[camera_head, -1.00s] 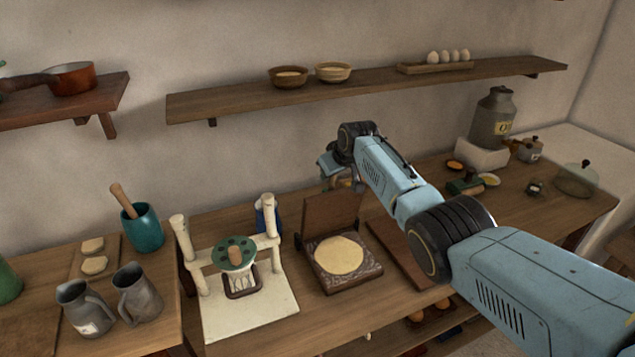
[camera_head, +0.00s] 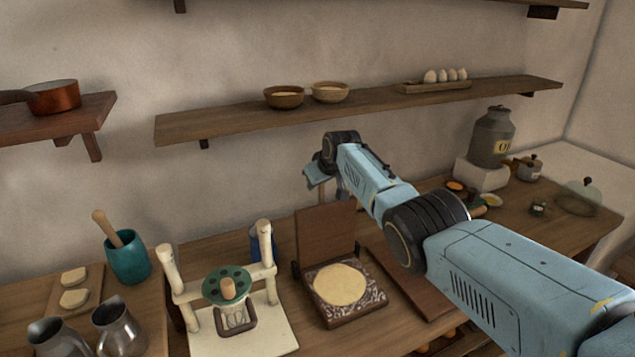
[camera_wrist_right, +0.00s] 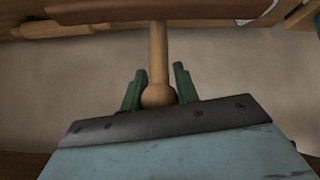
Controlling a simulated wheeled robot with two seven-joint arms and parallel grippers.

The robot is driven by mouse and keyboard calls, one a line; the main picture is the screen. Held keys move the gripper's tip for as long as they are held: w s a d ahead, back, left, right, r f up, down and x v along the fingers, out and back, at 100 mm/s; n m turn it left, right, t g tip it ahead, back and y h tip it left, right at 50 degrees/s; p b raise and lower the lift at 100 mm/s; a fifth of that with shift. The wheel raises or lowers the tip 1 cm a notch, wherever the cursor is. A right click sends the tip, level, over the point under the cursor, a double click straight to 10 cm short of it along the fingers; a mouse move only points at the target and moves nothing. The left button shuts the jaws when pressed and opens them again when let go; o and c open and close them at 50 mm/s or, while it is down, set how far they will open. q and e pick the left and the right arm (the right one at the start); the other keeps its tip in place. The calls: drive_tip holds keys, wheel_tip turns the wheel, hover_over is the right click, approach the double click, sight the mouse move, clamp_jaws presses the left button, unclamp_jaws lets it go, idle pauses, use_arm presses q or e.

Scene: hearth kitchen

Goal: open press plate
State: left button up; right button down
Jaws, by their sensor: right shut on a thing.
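The press has a dark wooden base (camera_head: 346,318) with a patterned top, and a round flat piece of dough (camera_head: 341,284) lies on it. Its hinged wooden plate (camera_head: 325,235) stands raised, roughly upright, at the back of the base. My right gripper (camera_head: 322,182) is above the plate's top edge, partly hidden by its own wrist. In the right wrist view its green fingers (camera_wrist_right: 158,88) are shut around the ball end of a pale wooden handle (camera_wrist_right: 158,50). The handle runs to a brown wooden piece at the top of that view. My left gripper is not in view.
A white stand with a green disc (camera_head: 228,286) is left of the press. A wooden board (camera_head: 412,283) lies right of it, under my arm. A shelf with two bowls (camera_head: 284,97) runs along the wall behind.

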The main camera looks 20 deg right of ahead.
drive_tip(key=shift+s+a+f, duration=0.1)
drive_tip(key=shift+s+f, duration=0.15)
drive_tip(key=shift+f, duration=0.4)
drive_tip(key=c, duration=1.3)
unclamp_jaws()
drive_tip(key=shift+o, duration=1)
drive_tip(key=shift+w+r, duration=0.1)
drive_tip(key=shift+w, duration=0.15)
drive_tip(key=shift+r, duration=0.1)
drive_tip(key=shift+s, duration=0.1)
drive_tip(key=shift+r, duration=0.1)
drive_tip(key=shift+s+r+p, duration=0.35)
drive_tip(key=shift+r+p, duration=0.3)
drive_tip(key=shift+p, duration=0.05)
drive_tip(key=v, duration=1.1)
drive_tip(key=shift+s+r+p, duration=0.2)
drive_tip(key=shift+s+p, duration=0.1)
drive_tip(key=shift+p, duration=0.15)
